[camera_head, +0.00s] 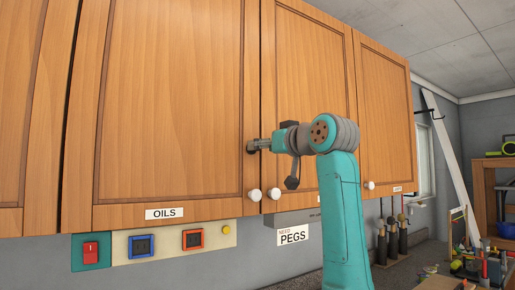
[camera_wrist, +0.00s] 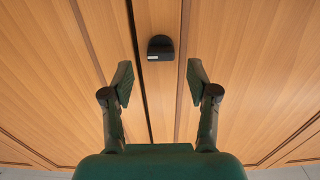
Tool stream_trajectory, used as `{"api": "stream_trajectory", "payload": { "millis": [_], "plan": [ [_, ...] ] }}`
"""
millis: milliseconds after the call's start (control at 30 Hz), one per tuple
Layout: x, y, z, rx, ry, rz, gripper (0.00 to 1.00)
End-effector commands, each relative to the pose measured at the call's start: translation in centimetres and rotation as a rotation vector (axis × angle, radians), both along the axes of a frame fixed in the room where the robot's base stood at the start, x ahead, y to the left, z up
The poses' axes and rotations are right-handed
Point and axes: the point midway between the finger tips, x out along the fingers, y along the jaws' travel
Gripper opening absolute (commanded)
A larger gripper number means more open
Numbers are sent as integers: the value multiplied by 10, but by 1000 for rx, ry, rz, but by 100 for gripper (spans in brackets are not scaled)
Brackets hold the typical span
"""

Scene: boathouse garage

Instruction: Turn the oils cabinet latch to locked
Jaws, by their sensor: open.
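The oils cabinet (camera_head: 175,110) is a wooden wall cabinet door with an "OILS" label (camera_head: 164,213) under it. The latch (camera_wrist: 160,48) is a small black piece with a pale mark, by the seam between two doors in the wrist view. In the head view, my gripper and wrist mostly hide it. My gripper (camera_wrist: 160,82) is open, its green-padded fingers on either side of the seam. The latch shows beyond the fingertips, roughly centred between them. Nothing is held. In the head view my gripper (camera_head: 262,145) is close to the door edge; contact cannot be told.
White knobs (camera_head: 254,195) sit low on the doors. Below are a red switch (camera_head: 90,250), framed panels (camera_head: 193,239) and a "PEGS" label (camera_head: 293,235). A cluttered bench with tools (camera_head: 480,268) and a leaning white board (camera_head: 448,160) stand at the right.

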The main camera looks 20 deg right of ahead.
Motion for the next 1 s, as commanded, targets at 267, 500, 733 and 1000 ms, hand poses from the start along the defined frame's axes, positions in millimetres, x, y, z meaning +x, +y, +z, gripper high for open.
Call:
{"api": "stream_trajectory", "payload": {
  "millis": [267, 500, 733, 1000],
  "plan": [
    [31, 10, 0, 0, -1, 0, 59],
    [37, 12, 0, 0, 0, 0, 59],
    [37, 12, 0, 0, -1, 0, 39],
    [36, 12, 0, -1, -1, 0, 0]
  ]
}}
